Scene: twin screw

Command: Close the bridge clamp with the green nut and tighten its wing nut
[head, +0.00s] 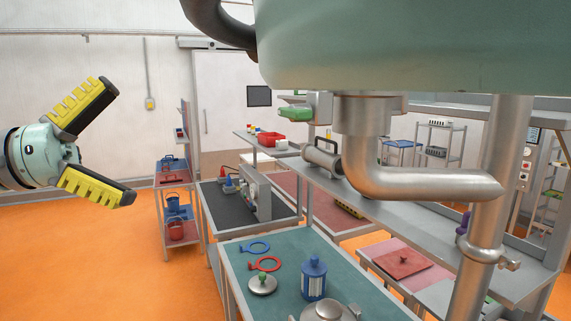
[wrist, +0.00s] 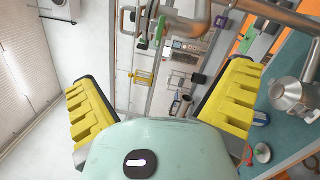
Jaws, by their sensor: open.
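A green piece (head: 295,113), which looks like the green nut, sits at the left end of a grey metal fitting (head: 318,108) under the large pale green vessel (head: 400,45). Whether the clamp is open or shut cannot be told. In the wrist view a small green piece (wrist: 160,29) shows near the top, beside grey metal parts. My gripper (head: 120,141) is at the far left of the head view, jaws spread wide and empty, well apart from the green piece. In the wrist view its yellow fingers (wrist: 163,80) stand apart with nothing between them.
A bent steel pipe (head: 415,182) and upright pipe (head: 490,170) fill the right. Below is a teal-topped bench (head: 235,262) with blue ring (head: 255,248), red ring (head: 264,264), blue canister (head: 314,280) and a lid (head: 263,285). Orange floor (head: 90,260) at left is clear.

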